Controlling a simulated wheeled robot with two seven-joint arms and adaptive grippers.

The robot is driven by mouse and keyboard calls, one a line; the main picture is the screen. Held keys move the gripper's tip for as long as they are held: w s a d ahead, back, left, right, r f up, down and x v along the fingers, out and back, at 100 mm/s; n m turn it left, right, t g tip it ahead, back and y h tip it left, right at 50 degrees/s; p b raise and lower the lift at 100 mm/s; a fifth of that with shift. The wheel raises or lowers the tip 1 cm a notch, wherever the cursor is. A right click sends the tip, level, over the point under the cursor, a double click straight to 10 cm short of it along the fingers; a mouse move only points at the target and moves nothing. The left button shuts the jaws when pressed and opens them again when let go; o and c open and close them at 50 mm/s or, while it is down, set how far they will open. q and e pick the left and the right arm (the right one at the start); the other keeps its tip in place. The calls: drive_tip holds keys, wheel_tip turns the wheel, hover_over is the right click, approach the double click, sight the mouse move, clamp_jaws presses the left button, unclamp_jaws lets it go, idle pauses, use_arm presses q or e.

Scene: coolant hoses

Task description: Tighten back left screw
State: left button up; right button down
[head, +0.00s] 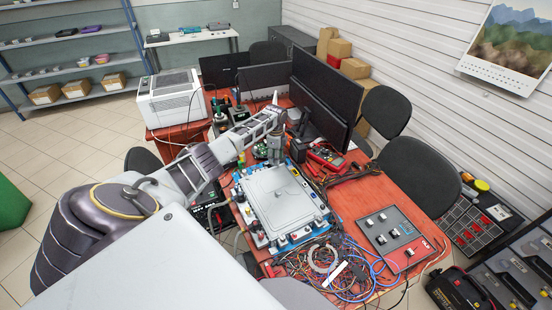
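A flat grey plate unit (280,200) lies in a blue frame (262,243) on the red table, with small fittings around its edges. My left arm reaches in from the left, and my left gripper (274,133) is above the back edge of the unit. A slim grey upright shape shows at its fingers; I cannot tell whether it is a held tool or a finger. The back left screw is too small to make out. My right gripper is out of view.
Tangled cables (335,272) lie at the front of the red table (352,200). A grey panel with switches (396,236) is at the right. A red multimeter (326,156) and monitors (323,98) stand behind the unit. A white box device (172,98) is at the back left.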

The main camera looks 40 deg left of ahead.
use_arm(q)
wheel_tip(320, 180, up, 11)
drive_tip(key=shift+r, duration=0.15)
idle(0.4)
idle(0.7)
